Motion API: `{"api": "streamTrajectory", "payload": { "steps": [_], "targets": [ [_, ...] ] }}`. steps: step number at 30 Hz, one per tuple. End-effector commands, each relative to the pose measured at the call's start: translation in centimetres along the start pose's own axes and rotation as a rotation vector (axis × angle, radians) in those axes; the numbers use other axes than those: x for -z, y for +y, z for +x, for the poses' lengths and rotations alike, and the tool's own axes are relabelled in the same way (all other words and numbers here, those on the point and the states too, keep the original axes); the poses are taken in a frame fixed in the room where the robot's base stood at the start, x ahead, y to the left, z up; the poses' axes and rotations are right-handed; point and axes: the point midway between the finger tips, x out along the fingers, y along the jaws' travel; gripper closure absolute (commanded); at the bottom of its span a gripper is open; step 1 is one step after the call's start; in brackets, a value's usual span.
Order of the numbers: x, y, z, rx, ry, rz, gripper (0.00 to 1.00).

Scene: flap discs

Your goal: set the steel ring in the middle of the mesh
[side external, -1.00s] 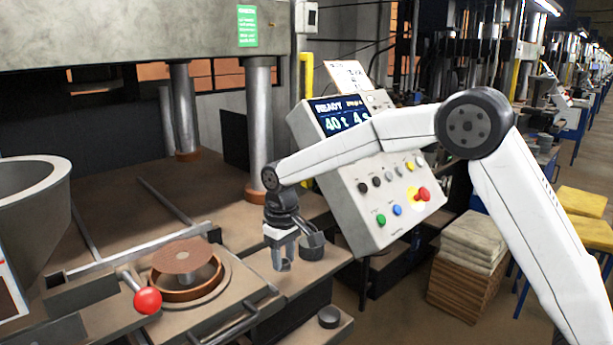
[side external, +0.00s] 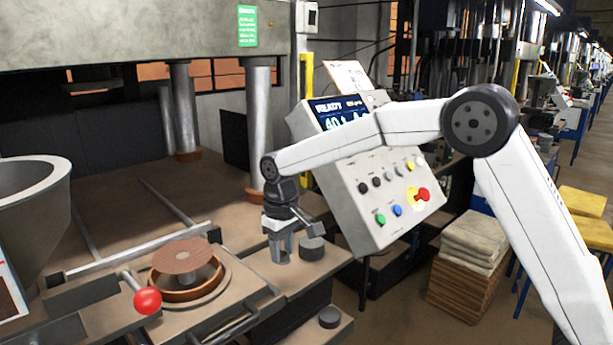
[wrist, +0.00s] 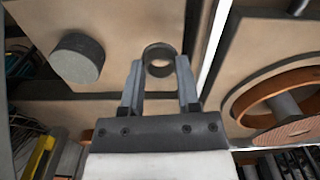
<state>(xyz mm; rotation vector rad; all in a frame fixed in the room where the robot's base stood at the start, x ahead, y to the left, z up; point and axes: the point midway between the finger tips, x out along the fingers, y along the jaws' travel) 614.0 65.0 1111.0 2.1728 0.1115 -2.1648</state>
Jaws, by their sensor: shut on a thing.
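The small dark steel ring (wrist: 146,55) sits between the fingertips of my gripper (wrist: 159,62) in the wrist view, with its open centre showing. My gripper (side external: 282,255) is shut on it and points down over the bench plate in the side view, where the ring is hard to make out. I cannot tell whether the ring touches the plate. The mesh (side external: 188,254) is a round brown disc, lying flat above the post inside the copper-coloured mould ring (side external: 176,294), left of my gripper. Part of the mesh (wrist: 298,130) shows at the wrist view's right edge.
A dark round weight (side external: 312,248) stands close to the right of my gripper. A red-knobbed lever (side external: 148,301) rises in front of the mould. The control box (side external: 375,190) stands behind right, and a steel column (side external: 258,130) rises behind.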

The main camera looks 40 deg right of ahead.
Motion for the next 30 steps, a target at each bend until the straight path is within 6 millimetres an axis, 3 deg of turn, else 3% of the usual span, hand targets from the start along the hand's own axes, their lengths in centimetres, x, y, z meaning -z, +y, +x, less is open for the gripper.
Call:
{"api": "streamTrajectory", "payload": {
  "steps": [8, 21, 30],
  "targets": [
    [2.1, -2.2, -1.8, 0.000, 0.050, -0.004, 1.00],
    [7.4, -11.1, -9.0, 0.034, 0.223, -0.006, 1.00],
    [8.6, -15.7, -12.8, 0.068, 0.304, -0.002, 1.00]
  ]
}}
